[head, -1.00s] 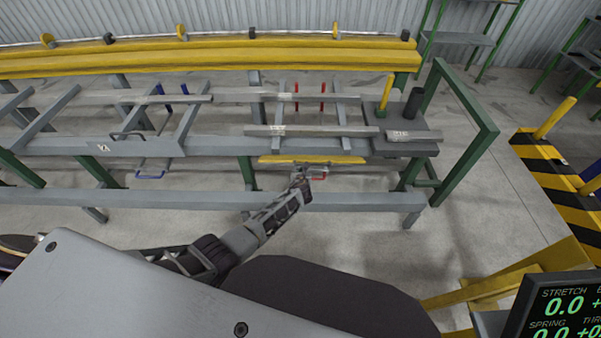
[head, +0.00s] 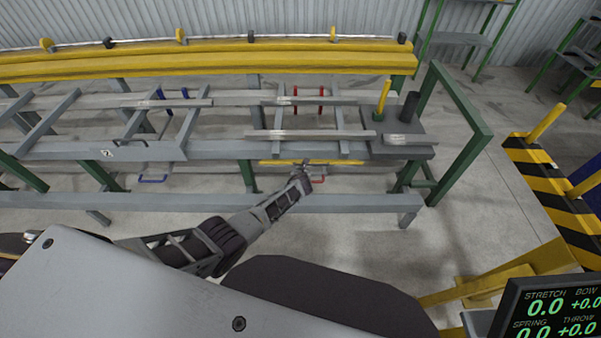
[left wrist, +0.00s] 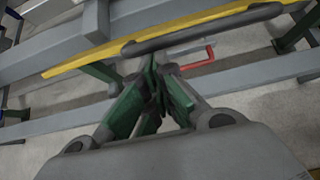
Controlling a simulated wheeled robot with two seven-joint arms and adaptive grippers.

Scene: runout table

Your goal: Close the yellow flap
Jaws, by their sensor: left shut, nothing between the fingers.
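The yellow flap (head: 285,162) shows in the head view as a thin yellow strip along the front rail of the runout table. In the left wrist view the yellow flap (left wrist: 80,65) runs slantwise across the top, with a dark bar handle (left wrist: 200,31) in front of it. My left gripper (head: 306,166) is at the flap's front edge, right of its middle. In the left wrist view the left gripper (left wrist: 155,62) is shut and empty, its tips just below the handle. I cannot tell whether they touch it. My right gripper is not in view.
A red handle (head: 318,180) hangs close by the gripper and a blue handle (head: 153,181) further left. A lower grey beam (head: 345,202) runs below the flap. A green frame (head: 465,112) stands at the right end. Open floor lies in front.

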